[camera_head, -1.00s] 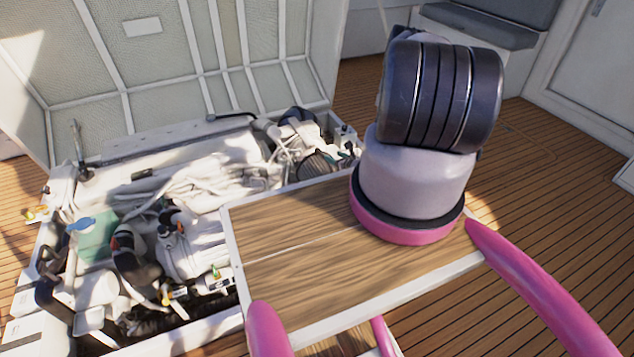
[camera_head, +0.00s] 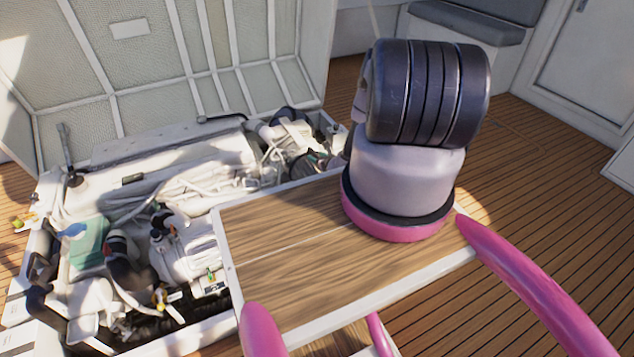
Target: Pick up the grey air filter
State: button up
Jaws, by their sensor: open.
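A dark grey ribbed round part (camera_head: 308,161), perhaps the air filter, sits at the far right end of the open engine bay. It is small in the head view and partly crowded by pipes and white parts, so I cannot tell for sure that it is the filter. My gripper is not in view. Only the base of my arm shows, on my wooden deck at right of centre.
The open engine bay (camera_head: 150,215) is full of hoses and machinery. Its raised white hatch lid (camera_head: 170,70) stands behind it. A teal container (camera_head: 88,242) sits at the left. The planked floor (camera_head: 560,190) at right is clear. A grey-cushioned seat (camera_head: 465,25) stands at the back.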

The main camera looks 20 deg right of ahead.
jog(key=shift+w, duration=0.1)
jog(key=shift+c, duration=0.3)
grip_shut()
jog(key=shift+w, duration=0.1)
dwell(1.0)
